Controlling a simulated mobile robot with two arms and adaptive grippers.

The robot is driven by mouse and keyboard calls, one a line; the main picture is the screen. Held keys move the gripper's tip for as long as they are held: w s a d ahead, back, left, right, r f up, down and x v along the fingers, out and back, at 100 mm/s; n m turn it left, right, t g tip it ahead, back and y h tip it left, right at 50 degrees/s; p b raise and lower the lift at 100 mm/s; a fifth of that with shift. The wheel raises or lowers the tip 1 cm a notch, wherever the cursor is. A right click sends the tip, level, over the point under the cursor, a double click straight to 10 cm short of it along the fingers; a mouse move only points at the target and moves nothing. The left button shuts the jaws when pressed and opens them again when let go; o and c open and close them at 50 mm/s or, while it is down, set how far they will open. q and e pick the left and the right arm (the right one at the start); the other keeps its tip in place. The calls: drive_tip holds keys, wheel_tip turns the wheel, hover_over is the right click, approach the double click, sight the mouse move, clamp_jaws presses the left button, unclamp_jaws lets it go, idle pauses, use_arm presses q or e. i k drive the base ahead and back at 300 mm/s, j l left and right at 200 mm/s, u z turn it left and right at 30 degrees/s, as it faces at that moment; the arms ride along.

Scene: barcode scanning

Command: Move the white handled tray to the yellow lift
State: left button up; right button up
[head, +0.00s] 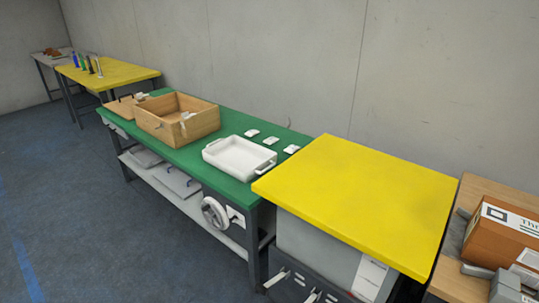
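The white handled tray (238,158) sits on the green-topped workbench (203,152), near its right end. It looks empty, with a handle at each end. The yellow lift (357,198) stands directly to the right of the bench, with a flat, bare yellow top and a grey body below. The tray is apart from the lift, a short way to its left. Neither of my grippers shows in the head view, so I cannot see their state.
A wooden crate (157,127) stands left of the tray. Small white items (270,140) lie behind it. A cardboard box (502,243) is on a table at the right. Another yellow table (125,75) holds bottles far left. Blue floor (75,210) in front is clear.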

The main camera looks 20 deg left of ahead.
sight(354, 194)
drive_tip(key=i+j+z, duration=0.15)
drive_tip(key=j, duration=0.25)
drive_tip(key=i+j+z, duration=0.1)
drive_tip(key=j, duration=0.3)
drive_tip(key=i+j+z, duration=0.15)
drive_tip(key=j, duration=0.25)
drive_tip(key=i+j+z, duration=0.15)
drive_tip(key=j, duration=0.3)
drive_tip(key=j+z, duration=0.1)
drive_tip(key=j, duration=0.3)
drive_tip(key=i, duration=0.05)
